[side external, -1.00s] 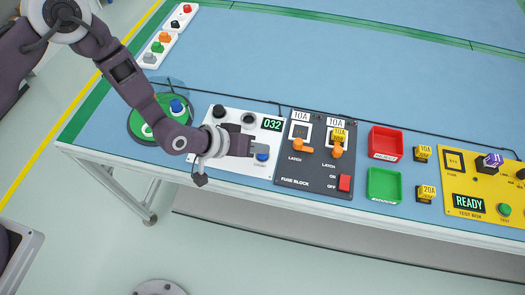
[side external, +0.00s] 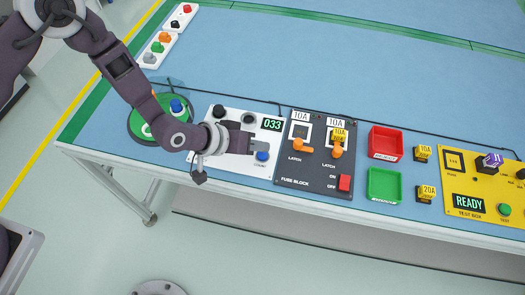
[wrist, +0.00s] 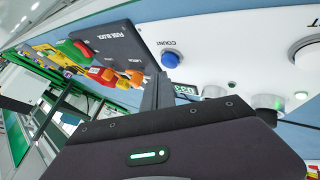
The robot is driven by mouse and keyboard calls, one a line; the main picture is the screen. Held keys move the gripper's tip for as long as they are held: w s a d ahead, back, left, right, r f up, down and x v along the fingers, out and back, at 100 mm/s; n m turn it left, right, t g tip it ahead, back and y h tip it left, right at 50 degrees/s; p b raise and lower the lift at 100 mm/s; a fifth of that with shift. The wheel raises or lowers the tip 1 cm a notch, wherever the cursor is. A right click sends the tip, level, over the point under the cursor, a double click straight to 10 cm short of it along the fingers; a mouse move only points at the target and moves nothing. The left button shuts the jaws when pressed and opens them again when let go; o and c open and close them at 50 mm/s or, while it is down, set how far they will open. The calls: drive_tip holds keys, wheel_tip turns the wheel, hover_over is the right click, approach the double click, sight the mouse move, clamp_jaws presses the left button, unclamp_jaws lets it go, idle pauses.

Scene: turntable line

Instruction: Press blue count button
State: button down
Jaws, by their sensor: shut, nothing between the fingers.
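The blue count button (side external: 262,156) sits on the white panel (side external: 235,165) near its front right corner. The display (side external: 272,124) on the panel reads 033. In the wrist view my gripper's fingers (wrist: 157,90) partly cover the display.
Right of the panel is the dark fuse block (side external: 290,172) with orange latches and a red switch. Beyond stand a red tray (side external: 385,155), a green tray (side external: 384,199) and a yellow test box (side external: 460,213). A green turntable (side external: 140,128) lies left.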

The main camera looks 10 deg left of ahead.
sight(258, 154)
drive_tip(key=shift+r, duration=0.25)
drive_tip(key=shift+r, duration=2.35)
drive_tip(key=s+a+r+m+y, duration=0.1)
drive_tip(key=s+a+r+y, duration=0.1)
drive_tip(key=a+r, duration=0.85)
drive_tip(key=s+a+r+y, duration=0.2)
drive_tip(key=a+r+y, duration=0.1)
drive_tip(key=a+r, duration=0.75)
drive_tip(key=s+a+r, duration=0.2)
drive_tip(key=s+a, duration=0.1)
drive_tip(key=s, duration=0.4)
drive_tip(key=s+a+r+n+y, duration=0.1)
drive_tip(key=s+a+r, duration=0.1)
drive_tip(key=s, duration=0.5)
drive_tip(key=s+a+r, duration=0.3)
drive_tip(key=s+a, duration=0.2)
drive_tip(key=s, duration=0.2)
drive_tip(key=shift+s+n+g+y, duration=0.3)
drive_tip(key=shift+y, duration=0.1)
